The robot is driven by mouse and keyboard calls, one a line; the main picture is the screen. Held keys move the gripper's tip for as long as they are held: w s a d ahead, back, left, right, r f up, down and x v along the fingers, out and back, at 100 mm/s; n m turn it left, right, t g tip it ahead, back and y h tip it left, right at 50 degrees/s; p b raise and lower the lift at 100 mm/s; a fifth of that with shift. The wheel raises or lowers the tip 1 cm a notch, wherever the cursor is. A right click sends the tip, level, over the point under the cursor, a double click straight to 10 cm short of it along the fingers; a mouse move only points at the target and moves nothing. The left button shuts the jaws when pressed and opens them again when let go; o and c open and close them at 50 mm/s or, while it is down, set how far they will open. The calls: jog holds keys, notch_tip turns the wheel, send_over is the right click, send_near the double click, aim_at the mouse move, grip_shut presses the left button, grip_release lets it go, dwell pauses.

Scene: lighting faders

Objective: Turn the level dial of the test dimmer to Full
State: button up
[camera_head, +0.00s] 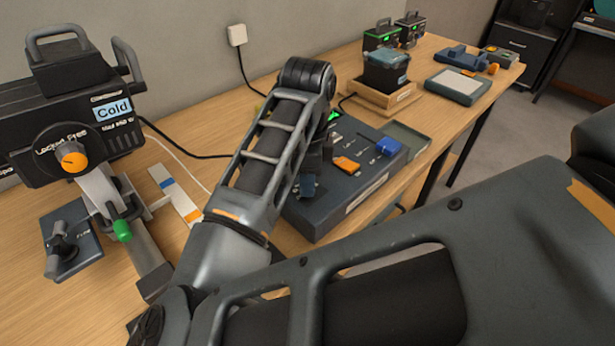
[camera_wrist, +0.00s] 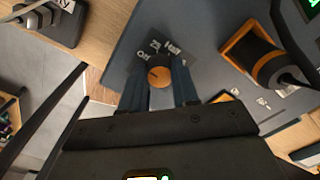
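In the wrist view, a small round orange dial (camera_wrist: 158,77) with a dark pointer line sits on a dark plate with white lettering, too small and turned to read surely. My gripper (camera_wrist: 160,84) has its two dark blue fingers on either side of the dial, about a dial's width apart; I cannot tell whether they touch it. In the head view, the dark console (camera_head: 330,205) stands on the bench, with a green display, an orange block and a blue block on top. My arm covers its left part, and the dial is hidden there.
Left on the bench stands a dark machine (camera_head: 75,120) with a "Cold" display and orange knob. A thick orange-and-black piece (camera_wrist: 268,65) rises right of the dial in the wrist view. A wooden stand with a dark box (camera_head: 385,80) and a blue-grey tray (camera_head: 458,86) lie farther back.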

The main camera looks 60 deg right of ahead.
grip_shut()
